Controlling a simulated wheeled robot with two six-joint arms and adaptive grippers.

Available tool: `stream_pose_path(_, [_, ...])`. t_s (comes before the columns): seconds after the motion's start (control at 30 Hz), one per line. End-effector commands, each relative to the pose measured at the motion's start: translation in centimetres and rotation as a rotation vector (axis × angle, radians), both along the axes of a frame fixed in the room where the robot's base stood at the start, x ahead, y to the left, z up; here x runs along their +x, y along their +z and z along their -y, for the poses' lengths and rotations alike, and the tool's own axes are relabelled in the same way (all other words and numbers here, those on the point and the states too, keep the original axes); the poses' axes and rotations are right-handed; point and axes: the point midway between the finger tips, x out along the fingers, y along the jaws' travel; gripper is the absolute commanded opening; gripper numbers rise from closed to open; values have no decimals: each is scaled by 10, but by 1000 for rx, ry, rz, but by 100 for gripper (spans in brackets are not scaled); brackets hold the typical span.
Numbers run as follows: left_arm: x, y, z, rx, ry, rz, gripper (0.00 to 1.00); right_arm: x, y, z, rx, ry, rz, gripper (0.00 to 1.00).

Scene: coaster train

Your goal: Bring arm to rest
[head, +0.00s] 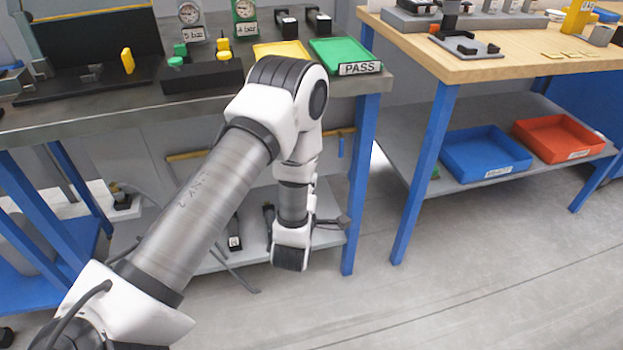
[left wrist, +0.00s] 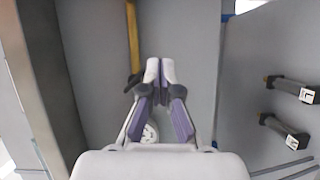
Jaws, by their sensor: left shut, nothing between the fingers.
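My left arm (head: 200,215) comes in from the lower left in the head view, rises to its elbow in front of the left bench, then hangs down to the wrist (head: 291,245) before the bench's lower shelf. In the left wrist view my left gripper (left wrist: 161,71) is shut, with its two pale fingertips together and nothing between them. My right arm and gripper are not in view.
The left bench (head: 80,118) holds gauges, a yellow tray (head: 281,50) and a green PASS tray (head: 343,52). Its blue leg (head: 362,185) stands right of my wrist. Labelled black tools (left wrist: 290,90) lie on the shelf. Open floor (head: 480,280) is at right.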

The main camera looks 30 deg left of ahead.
Motion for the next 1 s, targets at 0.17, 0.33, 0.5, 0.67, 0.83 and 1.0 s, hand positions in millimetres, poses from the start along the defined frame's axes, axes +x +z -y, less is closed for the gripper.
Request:
stream_pose_path(0.17, [0, 0, 0, 0, 0, 0, 0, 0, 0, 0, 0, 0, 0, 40])
stream_pose_path(0.33, [-3, -8, 1, 1, -3, -16, 0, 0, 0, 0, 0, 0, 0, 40])
stream_pose_path(0.5, [-47, -78, 28, 6, -93, -284, 0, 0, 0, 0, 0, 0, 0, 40])
stream_pose_path(0.67, [-139, -169, 68, 236, -386, -884, 0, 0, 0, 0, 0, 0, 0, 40])
stream_pose_path(0.83, [-238, -207, 96, 515, -851, -1322, 0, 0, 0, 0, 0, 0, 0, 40])
stream_pose_path(1.0, [-301, -212, 108, 743, -1308, -1499, 0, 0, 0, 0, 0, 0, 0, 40])
